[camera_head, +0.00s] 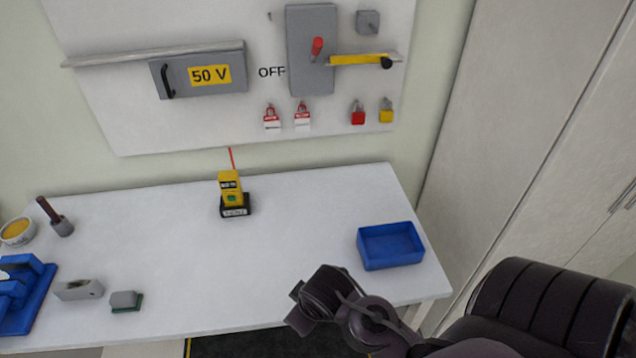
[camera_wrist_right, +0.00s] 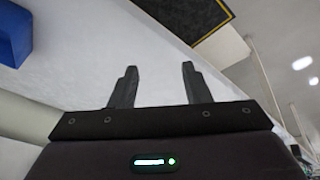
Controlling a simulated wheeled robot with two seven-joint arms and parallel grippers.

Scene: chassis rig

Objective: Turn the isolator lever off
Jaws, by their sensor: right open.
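The grey isolator box (camera_head: 312,60) is mounted on the white wall panel at the upper right. A yellow lever (camera_head: 355,59) with a black knob (camera_head: 387,63) extends to the right across it, and a red-tipped handle (camera_head: 317,47) stands out from its face. My right arm enters the head view at the lower right, well below the lever. Its gripper fingers are not clear there. In the right wrist view my right gripper (camera_wrist_right: 158,75) is open and empty. My left gripper is not in view.
Red and yellow padlocks (camera_head: 357,115) and red-white tags (camera_head: 272,118) hang below the box. A grey 50 V box (camera_head: 200,75) is to its left. A blue tray (camera_head: 390,246) and a yellow tester (camera_head: 231,190) stand on the white table (camera_head: 300,225), whose middle is clear.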

